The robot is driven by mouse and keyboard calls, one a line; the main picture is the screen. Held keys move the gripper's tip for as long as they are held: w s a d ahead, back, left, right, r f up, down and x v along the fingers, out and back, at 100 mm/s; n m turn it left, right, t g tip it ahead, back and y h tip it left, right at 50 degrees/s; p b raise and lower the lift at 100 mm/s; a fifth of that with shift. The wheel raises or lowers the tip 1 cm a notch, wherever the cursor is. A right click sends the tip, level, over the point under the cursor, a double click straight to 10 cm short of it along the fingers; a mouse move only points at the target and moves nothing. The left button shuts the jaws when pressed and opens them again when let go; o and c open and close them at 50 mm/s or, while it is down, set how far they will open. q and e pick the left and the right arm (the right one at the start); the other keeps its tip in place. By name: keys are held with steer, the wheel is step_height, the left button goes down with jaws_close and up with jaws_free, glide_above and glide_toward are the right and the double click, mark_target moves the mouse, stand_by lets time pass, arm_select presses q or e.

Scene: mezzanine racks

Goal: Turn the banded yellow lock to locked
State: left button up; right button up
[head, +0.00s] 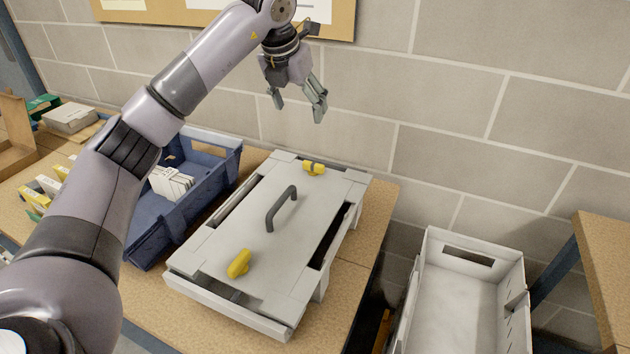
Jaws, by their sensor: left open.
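A grey case with a flat lid (250,235) and a dark arched handle (281,208) lies on the wooden bench. Two yellow locks sit on the lid: a far yellow lock (314,168) near the back edge and a near yellow lock (239,263) near the front edge. The near one is turned at an angle to the lid edge. I cannot make out clearly which lock has the band. My left gripper (298,106) is open and empty, in the air above the back edge of the case, apart from both locks. My right gripper is out of view.
A blue bin (215,165) with white cards stands left of the case. An empty light grey crate (465,300) stands lower right, beyond a gap. Small boxes (70,117) lie at the far left. A block wall (450,95) rises behind the bench.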

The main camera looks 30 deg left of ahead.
mark_target(313, 164)
arm_select(q)
steer(key=x, duration=0.6)
steer(key=p+x, duration=0.1)
steer(key=x, duration=0.6)
steer(key=s+x, duration=0.1)
steer(key=x, duration=0.5)
steer(key=shift+w+f, duration=0.2)
steer(key=shift+f, duration=0.35)
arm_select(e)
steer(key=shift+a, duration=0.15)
arm_select(q)
steer(key=shift+c, duration=0.4)
jaws_close()
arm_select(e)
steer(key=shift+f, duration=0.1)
